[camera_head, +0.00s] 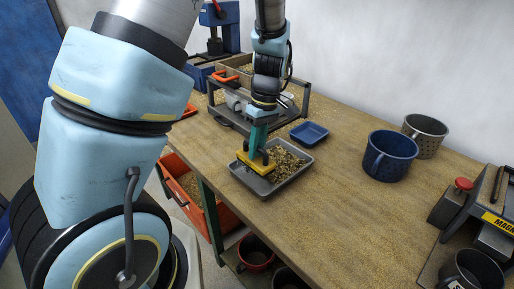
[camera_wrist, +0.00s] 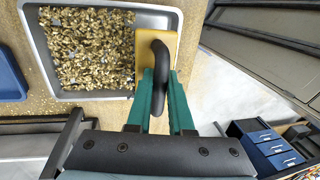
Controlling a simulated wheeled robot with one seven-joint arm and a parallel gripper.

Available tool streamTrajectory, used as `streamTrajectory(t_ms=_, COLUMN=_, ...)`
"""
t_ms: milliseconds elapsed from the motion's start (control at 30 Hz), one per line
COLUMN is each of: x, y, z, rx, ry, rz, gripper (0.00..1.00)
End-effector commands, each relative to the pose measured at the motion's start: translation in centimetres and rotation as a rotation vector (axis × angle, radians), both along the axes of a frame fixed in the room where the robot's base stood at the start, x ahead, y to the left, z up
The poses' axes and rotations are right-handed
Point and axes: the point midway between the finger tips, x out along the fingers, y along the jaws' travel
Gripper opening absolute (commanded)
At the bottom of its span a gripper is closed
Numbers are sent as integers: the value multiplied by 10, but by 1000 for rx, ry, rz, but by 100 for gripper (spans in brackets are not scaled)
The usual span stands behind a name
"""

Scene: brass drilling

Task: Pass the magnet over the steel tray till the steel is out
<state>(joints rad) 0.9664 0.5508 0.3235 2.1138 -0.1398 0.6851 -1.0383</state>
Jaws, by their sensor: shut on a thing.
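The steel tray (camera_head: 266,190) is a shallow grey tray on the bench, near its front edge. It holds brass-coloured chips (camera_head: 287,163) with some grey bits among them, which also show in the wrist view (camera_wrist: 90,48). The magnet (camera_head: 253,163) is a yellow block with a dark handle (camera_wrist: 160,68). My gripper (camera_head: 258,150) is shut on the handle with its teal fingers. The magnet is over one end of the tray, clear of most of the chips. Its underside is hidden, so I cannot tell whether any steel clings to it.
A small blue tray (camera_head: 309,133) lies just behind the steel tray. A blue pot (camera_head: 390,156) and a grey perforated pot (camera_head: 425,134) stand to the right. A machine with a red button (camera_head: 463,184) is at far right. A grey rack (camera_head: 231,118) stands behind. The bench middle is clear.

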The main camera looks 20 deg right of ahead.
Motion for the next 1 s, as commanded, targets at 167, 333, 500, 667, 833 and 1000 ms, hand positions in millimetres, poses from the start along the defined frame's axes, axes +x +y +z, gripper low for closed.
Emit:
streamTrajectory(t_ms=167, x=0, y=0, z=14, rx=-1, ry=0, rz=0, gripper=0)
streamTrajectory(t_ms=333, x=0, y=0, z=23, rx=-1, ry=0, rz=0, gripper=0)
streamTrajectory(t_ms=500, x=0, y=0, z=31, rx=-1, ry=0, rz=0, gripper=0)
streamTrajectory(t_ms=667, x=0, y=0, z=36, rx=-1, ry=0, rz=0, gripper=0)
streamTrajectory(t_ms=833, x=0, y=0, z=38, rx=-1, ry=0, rz=0, gripper=0)
streamTrajectory(t_ms=1000, x=0, y=0, z=38, rx=-1, ry=0, rz=0, gripper=0)
